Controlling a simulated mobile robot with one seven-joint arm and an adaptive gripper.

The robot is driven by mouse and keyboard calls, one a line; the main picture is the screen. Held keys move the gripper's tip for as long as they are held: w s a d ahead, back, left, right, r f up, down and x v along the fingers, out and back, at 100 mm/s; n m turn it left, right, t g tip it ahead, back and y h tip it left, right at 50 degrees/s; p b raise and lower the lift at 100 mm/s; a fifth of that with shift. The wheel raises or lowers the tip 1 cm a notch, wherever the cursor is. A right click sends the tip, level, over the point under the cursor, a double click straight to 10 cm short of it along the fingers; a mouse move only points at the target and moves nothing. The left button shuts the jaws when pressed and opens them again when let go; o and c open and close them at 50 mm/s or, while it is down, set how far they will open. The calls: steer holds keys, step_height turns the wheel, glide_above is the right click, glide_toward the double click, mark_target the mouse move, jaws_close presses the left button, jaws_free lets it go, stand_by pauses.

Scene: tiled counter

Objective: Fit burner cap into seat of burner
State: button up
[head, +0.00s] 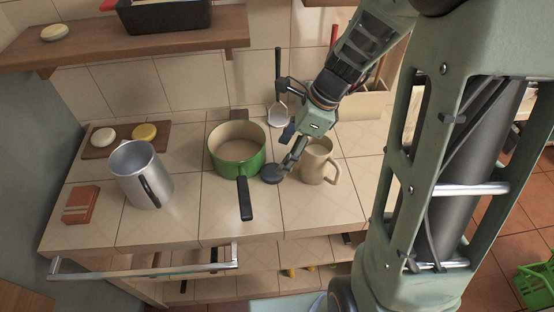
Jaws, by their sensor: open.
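A dark round disc (271,174), which looks like the burner cap, is on the tiled counter between the green pot and the beige mug. My gripper (287,166) reaches down from the upper right, with its fingertips close to the disc's right edge. It is open; whether a finger touches the disc cannot be told at this size. I cannot make out a burner or its seat in the head view.
A green pot (226,163) with a black handle stands left of the disc, and a beige mug (313,166) stands close on the right. A metal pitcher (131,183), a reddish block (80,206) and a board (122,133) are farther left.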

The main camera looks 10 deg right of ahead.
steer(key=v, duration=0.4)
steer(key=shift+r, duration=0.15)
steer(key=shift+o, duration=0.5)
steer(key=shift+d+r+p, duration=0.1)
steer(key=shift+r+p, duration=0.15)
steer(key=shift+p, duration=0.1)
steer(key=p, duration=0.2)
glide_toward(272, 171)
steer(key=shift+x, duration=4.15)
